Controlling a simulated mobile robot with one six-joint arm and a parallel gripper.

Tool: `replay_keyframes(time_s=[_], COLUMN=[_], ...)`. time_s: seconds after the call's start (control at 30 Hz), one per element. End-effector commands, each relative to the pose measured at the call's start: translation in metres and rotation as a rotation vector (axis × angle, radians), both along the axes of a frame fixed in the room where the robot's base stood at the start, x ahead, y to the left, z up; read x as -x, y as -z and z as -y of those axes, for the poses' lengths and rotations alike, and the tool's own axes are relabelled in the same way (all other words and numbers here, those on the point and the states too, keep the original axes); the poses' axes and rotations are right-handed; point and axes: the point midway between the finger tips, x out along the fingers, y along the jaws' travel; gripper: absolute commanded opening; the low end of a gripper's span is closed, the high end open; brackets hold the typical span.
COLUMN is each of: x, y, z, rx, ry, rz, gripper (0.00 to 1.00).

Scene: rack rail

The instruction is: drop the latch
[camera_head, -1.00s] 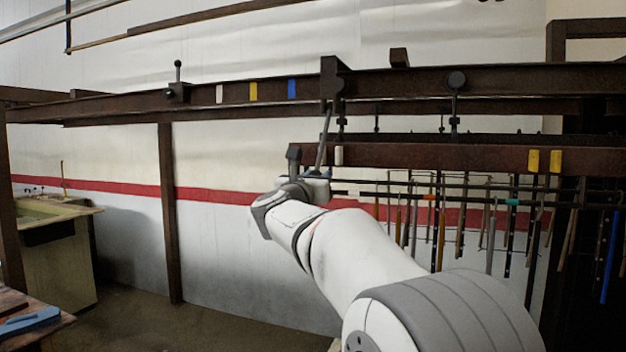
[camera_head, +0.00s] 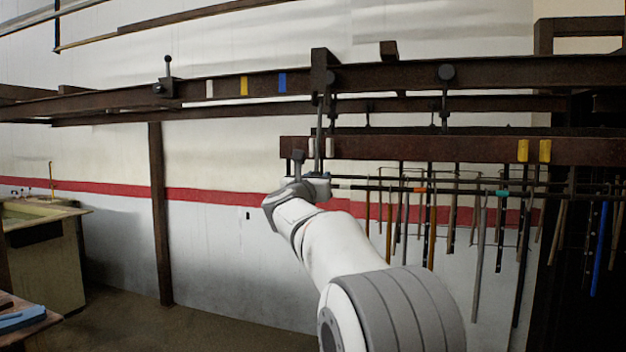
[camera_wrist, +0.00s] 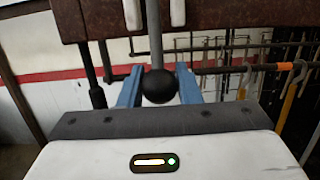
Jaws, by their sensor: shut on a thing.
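My gripper (camera_wrist: 159,88) shows two blue fingers in the wrist view, shut on a black ball knob (camera_wrist: 158,87). The knob sits at the lower end of a grey rod (camera_wrist: 154,30). In the head view the rod (camera_head: 319,140) hangs nearly upright from a dark bracket (camera_head: 320,72) on the upper rail, passing in front of the lower beam's left end. My gripper (camera_head: 317,182) is just below that beam; the knob is hard to make out there. A small lever with a dark knob (camera_head: 168,68) stands upright on the upper rail farther left. Which part is the latch is not marked.
The brown upper rail (camera_head: 400,76) crosses the view, with white, yellow and blue marks. The lower beam (camera_head: 430,150) carries white and yellow marks. Several tools hang from a bar (camera_head: 460,188) behind, on the right. A post (camera_head: 160,220) stands left; open floor lies beside it.

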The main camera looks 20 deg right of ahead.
Motion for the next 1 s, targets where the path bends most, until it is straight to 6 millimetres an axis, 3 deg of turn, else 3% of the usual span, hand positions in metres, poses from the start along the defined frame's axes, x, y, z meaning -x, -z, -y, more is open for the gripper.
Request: replay_keyframes(time_s=[0.5,0.8,0.83,1.0], x=[-0.033,-0.036,-0.036,-0.036], y=[0.003,0.004,0.004,0.004], z=[0.024,0.026,0.026,0.026], rx=[0.0,0.0,0.0,0.0], ry=[0.0,-0.001,-0.001,0.0], rz=[-0.001,-0.002,-0.002,-0.001], gripper=[0.18,0.18,0.31,0.45])
